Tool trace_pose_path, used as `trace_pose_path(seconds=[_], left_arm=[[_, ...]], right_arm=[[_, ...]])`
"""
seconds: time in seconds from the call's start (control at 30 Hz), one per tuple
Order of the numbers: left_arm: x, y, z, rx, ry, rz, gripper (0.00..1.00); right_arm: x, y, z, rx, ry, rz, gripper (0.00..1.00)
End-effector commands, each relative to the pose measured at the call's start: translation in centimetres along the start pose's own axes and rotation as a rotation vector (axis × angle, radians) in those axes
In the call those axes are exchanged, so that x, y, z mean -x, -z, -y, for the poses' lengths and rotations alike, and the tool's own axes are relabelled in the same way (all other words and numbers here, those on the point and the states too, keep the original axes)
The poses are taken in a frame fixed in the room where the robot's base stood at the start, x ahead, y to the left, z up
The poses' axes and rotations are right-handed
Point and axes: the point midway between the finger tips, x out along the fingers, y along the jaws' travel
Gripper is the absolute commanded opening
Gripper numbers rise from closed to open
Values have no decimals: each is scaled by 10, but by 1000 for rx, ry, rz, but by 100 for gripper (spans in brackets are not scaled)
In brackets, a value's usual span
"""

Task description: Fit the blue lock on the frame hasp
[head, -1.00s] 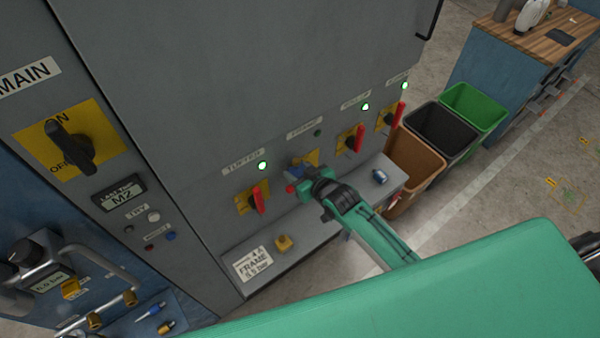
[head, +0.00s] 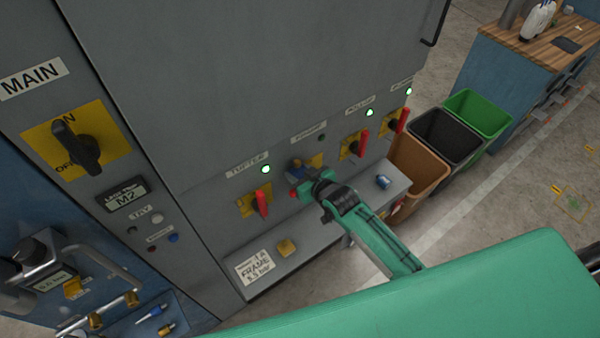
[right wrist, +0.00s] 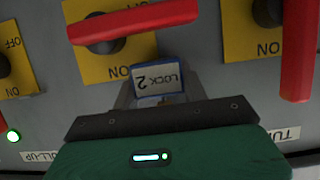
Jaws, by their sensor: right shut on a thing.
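The blue lock (right wrist: 158,78), with a white label reading LOCK 2, is between the fingers of my right gripper (right wrist: 158,98). In the right wrist view it sits against the edge of a yellow switch plate (right wrist: 110,42), close to a red handle (right wrist: 133,22) turned crosswise. In the head view my right gripper (head: 303,182) is at the frame switch, under the FRAME label (head: 309,132), and covers much of it. The hasp and the lock's shackle are hidden, so I cannot tell whether they are engaged. My left gripper is out of view.
Neighbouring switches have upright red handles (head: 262,203) and lit green lamps; the frame lamp (head: 321,138) is dark. Bins (head: 418,172) stand right.

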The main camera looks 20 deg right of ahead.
Motion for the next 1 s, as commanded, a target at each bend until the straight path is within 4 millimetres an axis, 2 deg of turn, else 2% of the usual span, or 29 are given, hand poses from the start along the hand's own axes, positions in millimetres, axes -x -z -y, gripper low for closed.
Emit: trace_pose_path(seconds=[0.63,0.67,0.77,1.0], left_arm=[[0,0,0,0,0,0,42],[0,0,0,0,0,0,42],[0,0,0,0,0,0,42],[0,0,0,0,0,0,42]], right_arm=[[-6,7,0,0,-1,-10,14],[-6,8,0,1,-1,-11,48],[-6,8,0,0,0,-13,67],[-6,10,2,-3,4,-15,69]])
